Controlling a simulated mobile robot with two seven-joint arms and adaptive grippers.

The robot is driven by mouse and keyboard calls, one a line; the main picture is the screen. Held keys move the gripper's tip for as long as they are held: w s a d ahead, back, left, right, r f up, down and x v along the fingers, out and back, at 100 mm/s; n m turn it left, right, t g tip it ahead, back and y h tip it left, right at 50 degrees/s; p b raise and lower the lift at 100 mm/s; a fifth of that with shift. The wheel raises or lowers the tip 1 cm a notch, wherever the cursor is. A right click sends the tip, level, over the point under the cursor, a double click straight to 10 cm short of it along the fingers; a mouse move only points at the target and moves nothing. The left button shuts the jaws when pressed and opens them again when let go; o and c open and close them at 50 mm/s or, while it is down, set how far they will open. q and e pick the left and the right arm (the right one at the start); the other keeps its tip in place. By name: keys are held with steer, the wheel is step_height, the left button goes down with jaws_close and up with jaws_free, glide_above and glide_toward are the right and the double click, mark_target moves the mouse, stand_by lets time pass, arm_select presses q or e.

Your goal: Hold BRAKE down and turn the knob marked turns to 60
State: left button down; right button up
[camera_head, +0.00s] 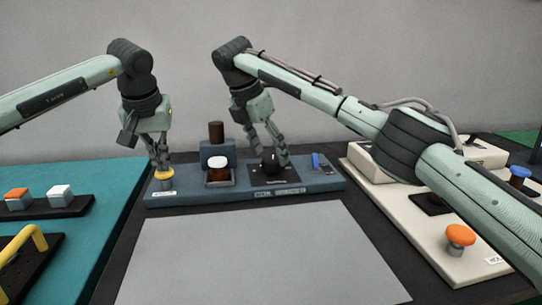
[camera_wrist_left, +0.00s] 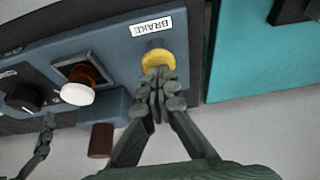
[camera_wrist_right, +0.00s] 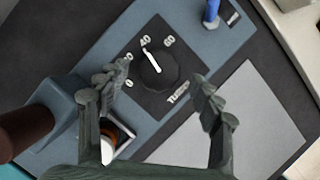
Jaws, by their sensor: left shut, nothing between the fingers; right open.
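The BRAKE button (camera_head: 164,174) has a yellow cap at the left end of a blue-grey panel (camera_head: 225,193); its BRAKE label shows in the left wrist view (camera_wrist_left: 152,27). My left gripper (camera_head: 162,165) is shut with its fingertips at the yellow cap (camera_wrist_left: 158,60). How far the cap is pressed I cannot tell. The black turns knob (camera_wrist_right: 155,72) sits on a black dial plate, its white pointer line near the 40 mark. My right gripper (camera_wrist_right: 160,85) is open, with one finger on each side of the knob, apart from it in the right wrist view.
A white-capped control (camera_head: 217,162) and a brown cylinder (camera_head: 216,131) stand between my grippers. A blue lever (camera_head: 316,160) is right of the knob. A cream panel with an orange button (camera_head: 460,236) lies under my right arm. The grey mat (camera_head: 255,255) in front is clear.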

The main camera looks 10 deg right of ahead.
steer(key=shift+x, duration=0.9)
steer(key=shift+c, duration=0.4)
steer(key=c, duration=1.1)
steer(key=shift+w+a+r+m+g+h, duration=0.1)
steer(key=shift+m+g, duration=0.25)
steer(key=shift+m, duration=0.65)
steer(key=shift+w+d+m+g+h, duration=0.1)
steer(key=shift+m+g, duration=0.3)
steer(key=shift+m, duration=0.6)
steer(key=shift+w+a+r+m+g+h, duration=0.1)
steer(key=shift+m+g, duration=0.25)
steer(key=shift+m, duration=0.65)
steer(key=shift+s+f, duration=0.1)
steer(key=o, duration=1.2)
